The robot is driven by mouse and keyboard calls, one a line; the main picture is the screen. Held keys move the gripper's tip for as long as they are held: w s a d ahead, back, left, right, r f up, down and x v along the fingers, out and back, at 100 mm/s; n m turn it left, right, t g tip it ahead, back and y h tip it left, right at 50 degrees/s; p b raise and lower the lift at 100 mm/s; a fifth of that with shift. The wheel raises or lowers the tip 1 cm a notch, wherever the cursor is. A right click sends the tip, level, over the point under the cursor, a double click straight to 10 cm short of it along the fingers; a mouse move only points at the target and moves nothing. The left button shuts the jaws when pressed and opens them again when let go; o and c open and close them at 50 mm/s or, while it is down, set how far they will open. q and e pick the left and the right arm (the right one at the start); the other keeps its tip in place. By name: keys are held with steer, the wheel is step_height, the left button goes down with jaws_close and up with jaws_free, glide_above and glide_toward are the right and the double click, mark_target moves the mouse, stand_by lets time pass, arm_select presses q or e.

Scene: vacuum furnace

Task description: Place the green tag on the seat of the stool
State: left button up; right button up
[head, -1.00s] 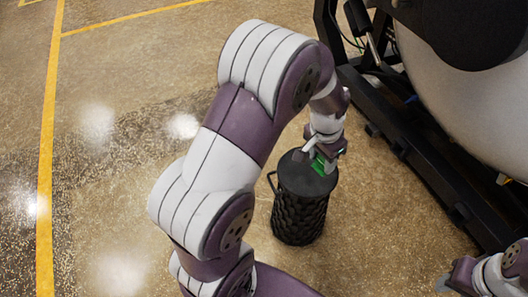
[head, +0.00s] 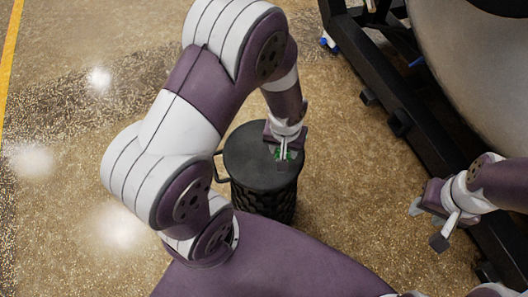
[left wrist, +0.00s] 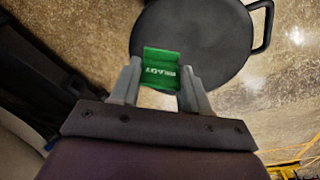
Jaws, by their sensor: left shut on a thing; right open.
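The stool (head: 249,157) is black and round, with a flat seat, a patterned side and a side handle. It also shows in the left wrist view (left wrist: 208,30). My left gripper (head: 283,152) is over the right part of the seat, pointing down. In the left wrist view my left gripper (left wrist: 163,88) is shut on the green tag (left wrist: 161,68), which has pale lettering. The tag appears in front of the seat near its edge; whether it touches the seat I cannot tell. In the head view the tag (head: 290,154) is mostly hidden. My right gripper (head: 436,217) is open and empty, right of the stool.
A large pale furnace vessel (head: 470,80) on a black frame (head: 400,122) stands at the right, beyond the stool. The speckled floor (head: 350,220) is clear around the stool. A yellow floor line (head: 11,45) runs at the far left.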

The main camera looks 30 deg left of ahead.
arm_select(q)
steer(key=w+a+f, duration=0.1)
steer(key=a, duration=0.1)
steer(key=w+a+f+b, duration=0.1)
steer(key=a+f, duration=0.1)
steer(key=a, duration=0.1)
steer(key=w+a+f, duration=0.1)
steer(key=a+f, duration=0.1)
steer(key=shift+w+a+b, duration=0.2)
steer(key=shift+w+b, duration=0.05)
steer(key=shift+b, duration=0.05)
steer(key=shift+a+f, duration=0.2)
step_height(320, 180, down, 4)
steer(key=shift+r+b, duration=0.1)
steer(key=shift+b, duration=0.85)
steer(key=shift+r, duration=0.1)
steer(key=o, duration=1)
